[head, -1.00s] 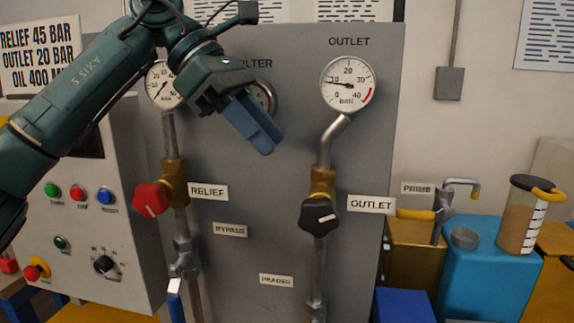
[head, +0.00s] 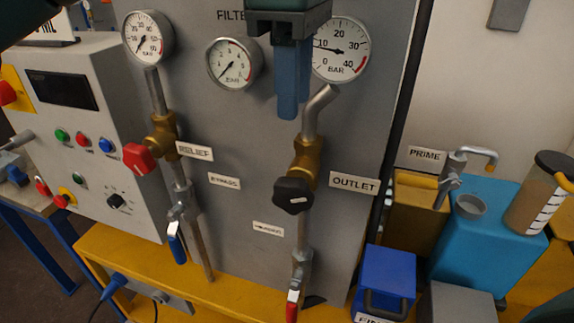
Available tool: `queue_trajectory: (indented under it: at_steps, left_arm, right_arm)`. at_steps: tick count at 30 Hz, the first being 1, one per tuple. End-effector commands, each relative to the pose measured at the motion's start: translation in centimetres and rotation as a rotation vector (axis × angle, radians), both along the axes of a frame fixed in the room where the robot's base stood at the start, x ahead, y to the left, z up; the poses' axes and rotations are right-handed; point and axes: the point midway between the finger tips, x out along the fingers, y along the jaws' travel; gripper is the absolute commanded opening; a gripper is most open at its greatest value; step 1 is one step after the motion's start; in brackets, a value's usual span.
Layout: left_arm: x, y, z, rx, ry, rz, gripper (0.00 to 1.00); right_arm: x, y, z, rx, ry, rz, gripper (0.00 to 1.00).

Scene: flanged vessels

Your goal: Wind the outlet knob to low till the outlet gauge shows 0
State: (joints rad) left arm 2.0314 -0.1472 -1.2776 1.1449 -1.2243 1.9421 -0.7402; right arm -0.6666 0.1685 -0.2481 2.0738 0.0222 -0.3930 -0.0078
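The outlet knob (head: 293,195) is black with a short white mark. It sits on a brass valve body beside the OUTLET label (head: 354,183). The outlet gauge (head: 341,49) is above it, partly covered at its left edge by my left gripper. Its needle points left, close to the 10 mark. My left gripper (head: 288,112) hangs in front of the panel, fingers down, above the knob and apart from it. Its blue fingers overlap in this view, so their opening is unclear. Nothing shows held in them. My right gripper is out of view.
A red relief knob (head: 139,158) and blue-handled valve (head: 176,243) stand to the left. A red-handled valve (head: 292,304) is below the outlet knob. A blue box (head: 386,275) and a blue tank (head: 485,235) stand at right.

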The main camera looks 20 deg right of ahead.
Motion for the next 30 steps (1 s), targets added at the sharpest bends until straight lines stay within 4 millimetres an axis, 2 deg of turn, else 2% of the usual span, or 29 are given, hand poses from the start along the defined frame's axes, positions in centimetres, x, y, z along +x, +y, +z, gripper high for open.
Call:
queue_trajectory:
  at_steps: [5,12,18,24,30]
  left_arm:
    - [0.0,0.1,-2.8,0.001,0.004,-0.002,0.30]
    - [0.0,0.1,-7.8,-0.001,0.006,-0.002,0.30]
    - [0.0,0.1,-11.0,-0.001,0.003,0.000,0.30]
    - [0.0,0.1,-12.6,-0.003,0.003,0.000,0.30]
    - [0.0,0.1,-12.8,-0.002,0.002,0.000,0.30]
  right_arm:
    - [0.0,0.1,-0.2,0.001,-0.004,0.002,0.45]
    - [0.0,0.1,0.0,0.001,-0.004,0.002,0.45]
    - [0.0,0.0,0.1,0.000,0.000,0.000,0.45]
    - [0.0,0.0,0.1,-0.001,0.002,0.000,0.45]
    - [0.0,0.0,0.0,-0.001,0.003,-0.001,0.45]
